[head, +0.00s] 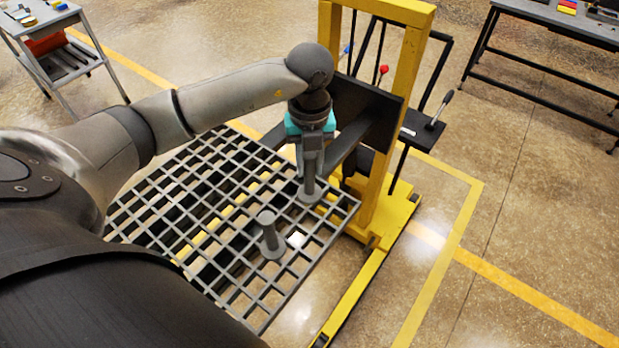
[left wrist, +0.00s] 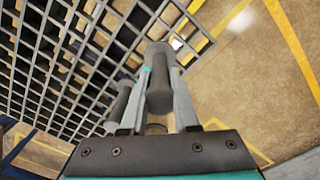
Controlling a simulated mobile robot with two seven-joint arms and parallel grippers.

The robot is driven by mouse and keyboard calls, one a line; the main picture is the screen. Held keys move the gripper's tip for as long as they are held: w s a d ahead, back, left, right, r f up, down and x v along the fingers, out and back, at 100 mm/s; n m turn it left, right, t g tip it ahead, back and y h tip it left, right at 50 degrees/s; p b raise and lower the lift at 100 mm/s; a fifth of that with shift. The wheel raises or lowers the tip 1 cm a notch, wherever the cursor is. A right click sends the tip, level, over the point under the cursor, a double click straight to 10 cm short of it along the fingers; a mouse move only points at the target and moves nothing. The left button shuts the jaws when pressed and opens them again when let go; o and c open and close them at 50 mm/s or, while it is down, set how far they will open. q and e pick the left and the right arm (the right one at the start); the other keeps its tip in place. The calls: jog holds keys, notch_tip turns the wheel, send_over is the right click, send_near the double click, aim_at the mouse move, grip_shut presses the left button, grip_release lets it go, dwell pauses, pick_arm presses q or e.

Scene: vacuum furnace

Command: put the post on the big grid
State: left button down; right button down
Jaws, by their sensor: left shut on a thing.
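The big grid (head: 170,222) is a dark grey lattice lying flat at the yellow lift; its bars fill the left of the left wrist view (left wrist: 50,70). My left gripper (head: 311,165) points down over the grid's right corner, shut on a grey post (head: 309,187). The held post is upright, with its round base low at the grid; I cannot tell whether it touches. In the left wrist view the post (left wrist: 160,92) is between my fingers (left wrist: 161,75). A second grey post (head: 269,236) stands upright on the grid, nearer me. My right gripper is out of view.
The yellow lift (head: 412,62) with its dark plate (head: 368,112) and levers stands just behind the gripper. A small table (head: 62,62) is at the far left and a dark bench (head: 560,22) at the far right. Much of the grid is bare.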

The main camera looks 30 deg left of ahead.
aim_at(310, 182)
pick_arm(q)
jog(key=shift+f, duration=2.65)
jog(key=shift+f, duration=0.15)
jog(key=c, duration=0.7)
grip_release()
jog(key=shift+o, duration=0.2)
notch_tip(310, 182, up, 12)
jog(key=shift+r+b, duration=0.15)
jog(key=shift+b, duration=0.4)
